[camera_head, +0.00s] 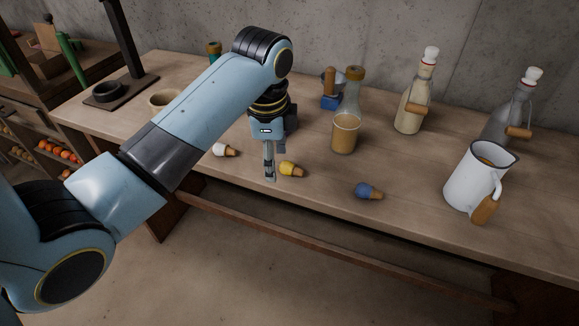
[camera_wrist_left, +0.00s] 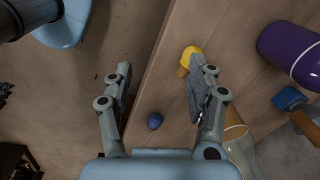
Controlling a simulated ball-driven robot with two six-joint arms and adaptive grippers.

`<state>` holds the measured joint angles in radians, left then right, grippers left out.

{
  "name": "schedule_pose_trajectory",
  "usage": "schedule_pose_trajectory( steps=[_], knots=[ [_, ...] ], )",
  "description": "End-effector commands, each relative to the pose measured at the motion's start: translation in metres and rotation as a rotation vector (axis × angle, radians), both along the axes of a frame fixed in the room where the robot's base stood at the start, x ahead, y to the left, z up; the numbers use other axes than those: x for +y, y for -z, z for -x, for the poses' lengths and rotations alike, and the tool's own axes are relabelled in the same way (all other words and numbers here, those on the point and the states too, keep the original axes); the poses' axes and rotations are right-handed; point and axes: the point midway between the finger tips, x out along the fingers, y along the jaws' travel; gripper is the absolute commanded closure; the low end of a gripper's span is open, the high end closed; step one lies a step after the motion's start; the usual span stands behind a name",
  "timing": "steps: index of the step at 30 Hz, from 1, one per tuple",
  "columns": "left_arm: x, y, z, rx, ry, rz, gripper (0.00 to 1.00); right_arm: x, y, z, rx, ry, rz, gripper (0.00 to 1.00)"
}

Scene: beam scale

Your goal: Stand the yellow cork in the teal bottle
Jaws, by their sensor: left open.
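The yellow cork (camera_head: 288,168) lies on its side near the front edge of the wooden table, its brown tip pointing right in the head view. It also shows in the left wrist view (camera_wrist_left: 192,53), just beyond the right finger. My left gripper (camera_head: 271,172) is open and empty, pointing down just left of the cork; in the wrist view its fingers (camera_wrist_left: 158,76) are wide apart with the cork outside them. A teal bottle (camera_head: 214,47) stands at the back, mostly hidden behind my left arm; only its top shows. My right gripper is not in view.
A white cork (camera_head: 221,150) and a blue cork (camera_head: 366,191) lie nearby. An amber-filled glass bottle (camera_head: 345,132), a blue block (camera_head: 329,103), a cream bottle (camera_head: 411,108), a grey bottle (camera_head: 507,115) and a white jug (camera_head: 470,180) stand right. A purple object (camera_wrist_left: 290,48) shows in the wrist view.

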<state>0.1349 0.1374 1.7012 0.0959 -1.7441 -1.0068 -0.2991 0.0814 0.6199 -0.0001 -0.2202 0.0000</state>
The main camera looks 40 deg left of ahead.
Motion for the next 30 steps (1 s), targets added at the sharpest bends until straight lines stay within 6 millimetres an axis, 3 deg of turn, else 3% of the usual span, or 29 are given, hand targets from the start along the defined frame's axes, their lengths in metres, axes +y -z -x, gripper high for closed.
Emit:
schedule_pose_trajectory(
  steps=[1, 3, 9, 30],
  knots=[
    [0.003, -0.007, -0.022, 0.017, 0.074, 0.001, 0.43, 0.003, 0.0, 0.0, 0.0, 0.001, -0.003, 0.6],
    [0.005, -0.014, -0.044, 0.049, 0.188, 0.007, 0.43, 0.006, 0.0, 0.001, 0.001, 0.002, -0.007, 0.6],
    [0.008, -0.024, -0.073, 0.096, 0.367, 0.024, 0.43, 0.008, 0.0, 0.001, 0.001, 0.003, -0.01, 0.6],
    [0.001, 0.069, -0.067, 0.1, 0.384, 0.026, 0.43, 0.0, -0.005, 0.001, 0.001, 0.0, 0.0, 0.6]
  ],
)
